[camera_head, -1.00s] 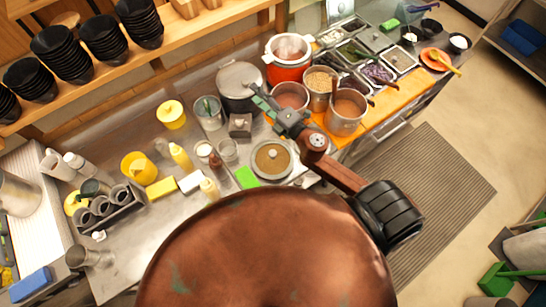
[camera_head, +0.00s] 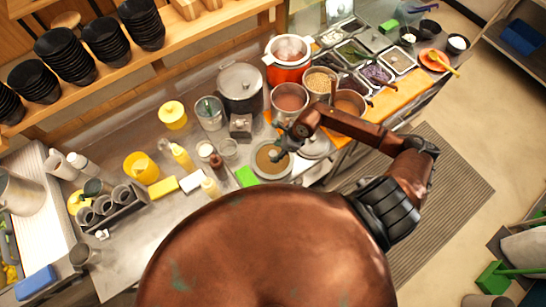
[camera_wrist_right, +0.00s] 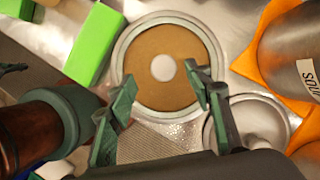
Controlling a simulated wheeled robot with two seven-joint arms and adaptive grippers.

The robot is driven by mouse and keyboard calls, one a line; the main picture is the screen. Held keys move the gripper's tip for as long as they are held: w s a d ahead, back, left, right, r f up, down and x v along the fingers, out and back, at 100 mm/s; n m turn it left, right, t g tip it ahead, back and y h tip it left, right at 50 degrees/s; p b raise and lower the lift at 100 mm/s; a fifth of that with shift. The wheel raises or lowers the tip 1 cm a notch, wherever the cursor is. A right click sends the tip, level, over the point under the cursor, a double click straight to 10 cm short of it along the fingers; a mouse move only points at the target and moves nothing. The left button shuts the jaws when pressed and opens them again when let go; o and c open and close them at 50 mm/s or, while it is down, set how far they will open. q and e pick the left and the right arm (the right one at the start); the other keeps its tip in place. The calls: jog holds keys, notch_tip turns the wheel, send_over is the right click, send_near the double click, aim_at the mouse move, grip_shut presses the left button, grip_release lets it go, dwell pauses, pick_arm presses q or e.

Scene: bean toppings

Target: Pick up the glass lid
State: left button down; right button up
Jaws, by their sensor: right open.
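The glass lid (camera_head: 264,172) is a round, clear-looking disc with a pale rim and brown showing through it, on the steel counter. In the right wrist view the glass lid (camera_wrist_right: 146,88) has a whitish round knob at its centre. My right gripper (camera_head: 284,142) is over the lid's upper right part in the head view. In the wrist view my right gripper (camera_wrist_right: 161,78) is open, its green-grey fingers spread either side of the knob's lower side, with nothing held. Whether they touch the lid, I cannot tell. My left gripper is not in view.
A green block (camera_wrist_right: 95,43) lies left of the lid, and a round metal lid (camera_wrist_right: 248,122) lies close right. A steel container (camera_wrist_right: 291,55) stands on an orange board at right. A big lidded pot (camera_head: 240,84) and a red pot (camera_head: 288,62) stand behind.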

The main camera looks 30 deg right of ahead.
aim_at(273, 153)
jog(key=x, duration=0.1)
jog(key=p+x, duration=0.1)
jog(key=x, duration=0.2)
jog(key=shift+w+d+p, duration=0.1)
jog(key=shift+w+p, duration=0.15)
jog(key=shift+p, duration=0.1)
jog(key=shift+w+f, duration=0.1)
jog(key=shift+f, duration=0.25)
jog(key=shift+c, duration=0.3)
grip_shut()
